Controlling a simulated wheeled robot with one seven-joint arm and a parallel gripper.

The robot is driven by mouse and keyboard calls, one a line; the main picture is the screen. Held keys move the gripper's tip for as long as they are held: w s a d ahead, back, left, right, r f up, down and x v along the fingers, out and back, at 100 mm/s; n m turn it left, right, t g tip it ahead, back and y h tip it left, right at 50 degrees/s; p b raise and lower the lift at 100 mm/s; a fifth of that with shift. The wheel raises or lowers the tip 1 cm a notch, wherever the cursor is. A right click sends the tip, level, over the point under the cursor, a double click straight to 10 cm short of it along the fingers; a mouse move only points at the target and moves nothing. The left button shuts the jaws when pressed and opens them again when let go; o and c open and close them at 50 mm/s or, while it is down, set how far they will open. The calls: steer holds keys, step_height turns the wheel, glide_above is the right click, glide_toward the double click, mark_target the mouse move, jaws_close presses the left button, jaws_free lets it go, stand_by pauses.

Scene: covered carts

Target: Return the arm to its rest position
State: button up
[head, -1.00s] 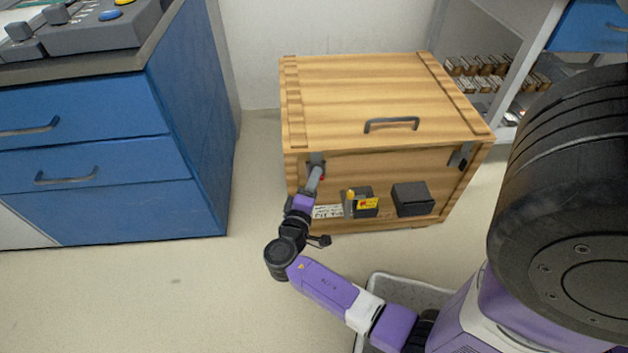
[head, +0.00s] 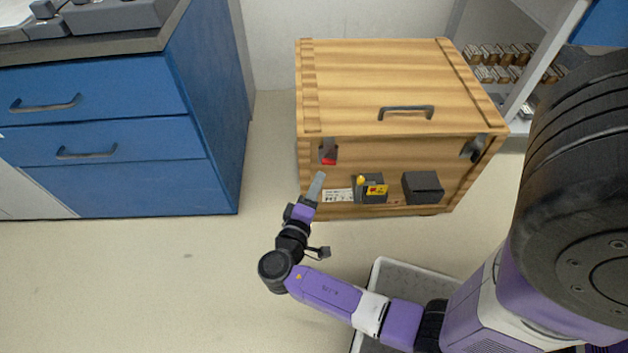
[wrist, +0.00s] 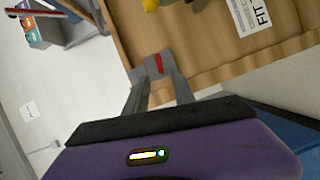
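My arm, purple, black and white, reaches from the lower right toward a wooden crate. My gripper (head: 316,184) is in front of the crate's left front latch (head: 328,152), a grey plate with a red part, with a visible gap between them in the head view. In the wrist view my gripper (wrist: 159,92) has its two grey fingers apart, with nothing seen between them. The latch (wrist: 158,64) shows beyond the fingertips. The wooden crate (head: 375,80) has its lid down.
A second latch (head: 474,148) is on the crate's right front. The lid has a dark handle (head: 406,112); a box with a yellow part (head: 371,188) and a black box (head: 423,187) are on its front. A blue cabinet (head: 205,110) stands left. Floor (head: 130,280) is clear at lower left.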

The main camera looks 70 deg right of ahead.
stand_by(0.3)
steer(key=w+a+f+n+t+y, duration=0.4)
steer(key=w+a+f+t+y, duration=0.1)
steer(key=w+a+t+y, duration=0.35)
steer(key=s+a+r+t+y, duration=0.2)
steer(key=s+a+r+y, duration=0.15)
steer(key=a, duration=0.35)
steer(key=s+a+r+t+y, duration=0.2)
steer(key=a+r+t, duration=0.15)
steer(key=a, duration=0.35)
steer(key=s+a+r+m+t+y, duration=0.1)
steer(key=s+a+r+m+y, duration=0.2)
steer(key=s+r, duration=1.15)
step_height(320, 180, up, 29)
steer(key=a+p, duration=0.1)
steer(key=p, duration=2.9)
steer(key=shift+s+a+r+n, duration=0.15)
steer(key=shift+s+a+n, duration=0.05)
steer(key=shift+n, duration=0.2)
